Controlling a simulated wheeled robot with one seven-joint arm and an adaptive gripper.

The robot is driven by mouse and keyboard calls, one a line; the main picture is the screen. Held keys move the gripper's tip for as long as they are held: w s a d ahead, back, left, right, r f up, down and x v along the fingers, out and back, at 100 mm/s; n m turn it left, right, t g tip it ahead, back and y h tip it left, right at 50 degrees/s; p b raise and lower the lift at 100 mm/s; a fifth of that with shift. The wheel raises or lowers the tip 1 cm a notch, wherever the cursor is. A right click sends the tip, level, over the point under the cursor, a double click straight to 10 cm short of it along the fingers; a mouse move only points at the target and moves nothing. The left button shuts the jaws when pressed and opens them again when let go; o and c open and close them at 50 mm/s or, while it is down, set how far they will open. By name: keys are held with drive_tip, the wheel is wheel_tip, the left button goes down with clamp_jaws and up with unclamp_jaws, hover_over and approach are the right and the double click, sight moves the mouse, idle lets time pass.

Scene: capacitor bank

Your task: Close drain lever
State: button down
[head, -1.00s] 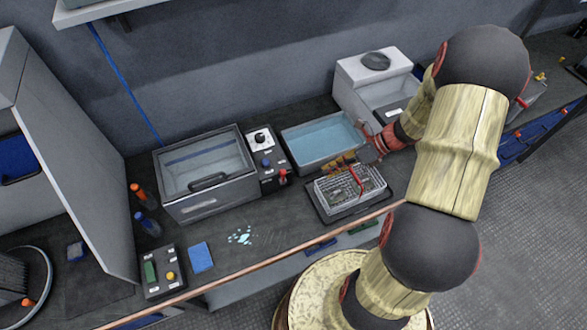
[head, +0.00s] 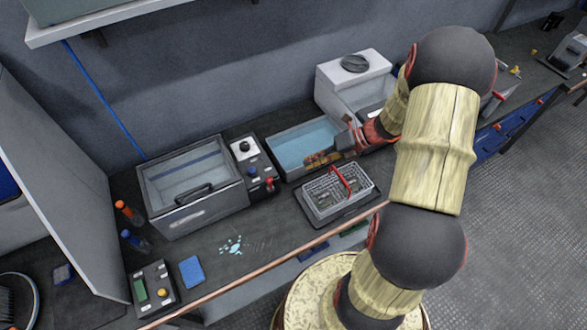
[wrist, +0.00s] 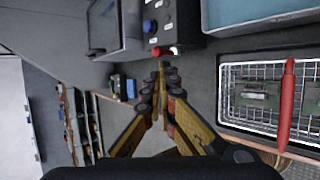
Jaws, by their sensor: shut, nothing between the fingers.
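A small red-ended lever (head: 270,183) sticks out at the front of the black control panel (head: 249,160); I take it for the drain lever. In the wrist view this red end (wrist: 164,51) is just beyond my fingertips, close to the panel's lower edge. Whether it stands open or closed I cannot tell. My gripper (head: 311,161) has yellow-brown fingers that reach left over the front edge of the blue water basin (head: 305,140). In the wrist view the gripper (wrist: 162,78) is shut and empty. A gap shows between it and the lever in the head view.
A wire basket (head: 352,208) with a red handle sits on a dark tray right below my gripper. A lidded clear-topped tank (head: 190,180) stands left of the panel. A white machine (head: 352,80) stands behind my forearm.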

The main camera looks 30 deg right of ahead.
sight(272, 180)
drive_tip(key=b+x, duration=0.3)
drive_tip(key=x, duration=1)
drive_tip(key=shift+w+a, duration=0.1)
drive_tip(key=shift+a, duration=0.1)
drive_tip(key=shift+a+r+h+p, duration=0.15)
drive_tip(key=shift+a+h+p, duration=0.1)
drive_tip(key=shift+h+p, duration=0.05)
